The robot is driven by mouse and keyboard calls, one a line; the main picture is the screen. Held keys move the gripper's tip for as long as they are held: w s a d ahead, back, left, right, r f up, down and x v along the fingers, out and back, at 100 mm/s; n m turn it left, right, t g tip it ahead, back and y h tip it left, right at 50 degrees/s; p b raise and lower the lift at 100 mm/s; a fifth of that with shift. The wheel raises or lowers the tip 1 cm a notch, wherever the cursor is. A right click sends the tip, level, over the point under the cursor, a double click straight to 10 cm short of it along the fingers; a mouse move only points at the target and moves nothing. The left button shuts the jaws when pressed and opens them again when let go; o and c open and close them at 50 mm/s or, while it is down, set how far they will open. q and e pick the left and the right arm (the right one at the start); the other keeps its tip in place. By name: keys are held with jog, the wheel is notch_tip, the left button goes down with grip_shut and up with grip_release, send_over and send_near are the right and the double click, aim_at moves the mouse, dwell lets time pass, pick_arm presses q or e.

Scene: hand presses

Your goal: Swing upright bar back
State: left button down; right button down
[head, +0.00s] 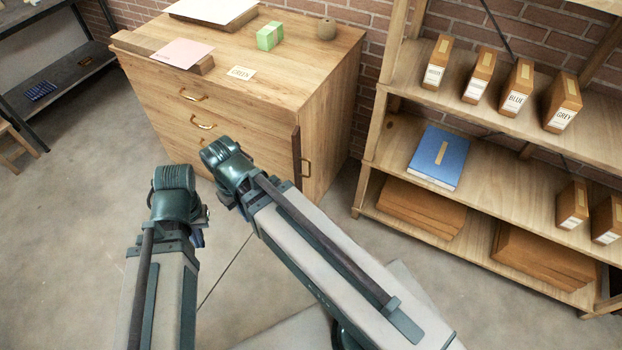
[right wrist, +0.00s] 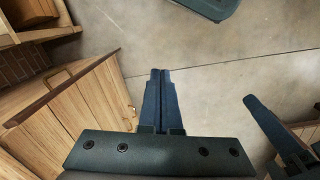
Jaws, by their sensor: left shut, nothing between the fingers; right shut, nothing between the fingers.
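The upright bar (head: 296,157) is a dark brown strip standing along the right front corner of the wooden drawer cabinet (head: 330,110). In the right wrist view the bar (right wrist: 62,88) runs slantwise along the cabinet edge, left of my right gripper (right wrist: 161,73). That gripper's dark fingers are together, empty and apart from the bar. In the head view it is mostly hidden by my right arm. My left gripper (head: 198,238) is low in front of the cabinet, small and partly hidden by its wrist, shut and away from the bar.
Drawer handles (head: 194,95) stick out of the cabinet front. On its top lie a pink sheet (head: 183,53), a green block (head: 270,36) and a GREEN card (head: 241,73). A shelf rack (head: 480,120) with boxes stands at right. The concrete floor (head: 75,215) is open at left.

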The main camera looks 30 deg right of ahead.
jog(key=w+d+f+m+y+b, duration=0.1)
jog(key=w+d+f+y+b, duration=0.1)
jog(key=w+d+f+b, duration=0.45)
jog(key=w+d+f+m+t+y+b, duration=0.1)
jog(key=w+d+t+b, duration=0.1)
jog(key=d, duration=0.9)
jog(key=w+d+f+m+t+y+b, duration=0.1)
jog(key=w+d+f+t+b, duration=0.1)
jog(key=d, duration=0.8)
jog(key=w+d+f+m+t+y+b, duration=0.1)
jog(key=w+d+f+t+b, duration=0.1)
jog(key=d, duration=0.9)
jog(key=w+b, duration=0.1)
jog(key=b, duration=0.1)
jog(key=shift+d+f+m+b, duration=0.15)
jog(key=shift+d+m+b, duration=0.15)
jog(key=w+a+f+b, duration=0.5)
jog(key=a+f+b, duration=0.2)
jog(key=f+b, duration=0.1)
jog(key=shift+w+a, duration=0.2)
jog(key=shift+a, duration=0.2)
